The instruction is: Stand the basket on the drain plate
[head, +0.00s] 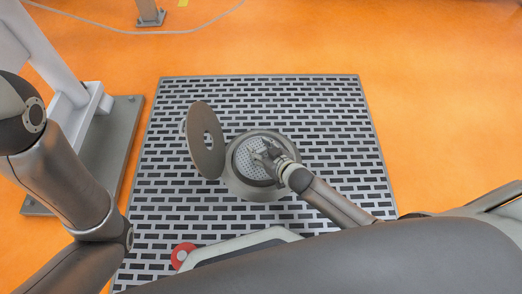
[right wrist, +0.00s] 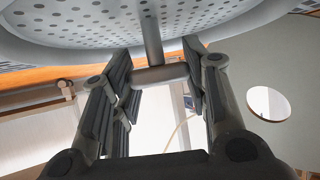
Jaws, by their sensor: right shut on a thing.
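The basket (head: 247,160) is round grey metal with a perforated floor, seen from above within a round rim. Its perforated floor (right wrist: 130,18) fills the top of the right wrist view, with a post and crossbar handle. My right gripper (head: 268,154) is over its middle. In the wrist view the gripper (right wrist: 160,77) is shut on the crossbar. The slotted grey drain plate (head: 335,112) lies below on the floor. I cannot tell whether the basket touches it. My left arm shows at left, but its gripper is out of view.
A round disc with a centre hole (head: 205,158) stands tilted just left of the basket; it also shows in the wrist view (right wrist: 285,135). A white post on a grey base (head: 118,150) stands left of the plate. A red round part (head: 182,253) is at the front. The plate's far part is clear.

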